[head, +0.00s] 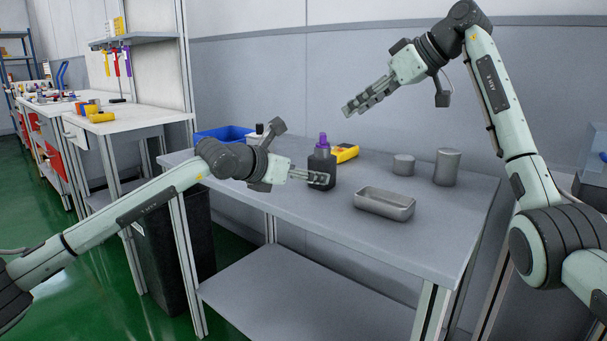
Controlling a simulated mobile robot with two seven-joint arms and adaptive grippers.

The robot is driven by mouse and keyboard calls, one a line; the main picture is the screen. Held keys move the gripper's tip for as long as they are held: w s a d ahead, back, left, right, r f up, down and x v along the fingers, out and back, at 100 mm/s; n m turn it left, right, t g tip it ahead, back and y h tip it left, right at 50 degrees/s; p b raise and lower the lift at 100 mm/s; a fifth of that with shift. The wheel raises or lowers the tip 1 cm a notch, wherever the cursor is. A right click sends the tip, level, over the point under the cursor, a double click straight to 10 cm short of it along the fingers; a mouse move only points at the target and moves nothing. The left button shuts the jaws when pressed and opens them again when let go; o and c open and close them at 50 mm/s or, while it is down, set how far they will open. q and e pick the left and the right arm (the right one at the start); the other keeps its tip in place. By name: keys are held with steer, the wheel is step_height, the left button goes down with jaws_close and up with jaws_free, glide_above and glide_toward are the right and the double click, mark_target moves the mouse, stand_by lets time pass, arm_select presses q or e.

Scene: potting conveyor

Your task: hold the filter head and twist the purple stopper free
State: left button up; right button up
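The filter head (322,162) is a dark, bottle-like body standing upright on the grey table. The purple stopper (322,140) sits on its top. My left gripper (320,178) reaches in from the left, low on the dark body, with a finger across its front. It looks shut on the body; the far finger is hidden. My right gripper (358,104) is in the air above and to the right of the stopper, pointing down to the left, apart from everything. It looks empty, and its finger gap cannot be made out.
On the table (400,246) are a metal tray (385,211), two grey cylinders (447,167) (404,165), a yellow device (344,152) behind the filter head, and a blue bin (222,134) at the back left. The table's front right is clear.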

arm_select(q)
steer(key=x, duration=0.7)
steer(key=shift+d, duration=0.1)
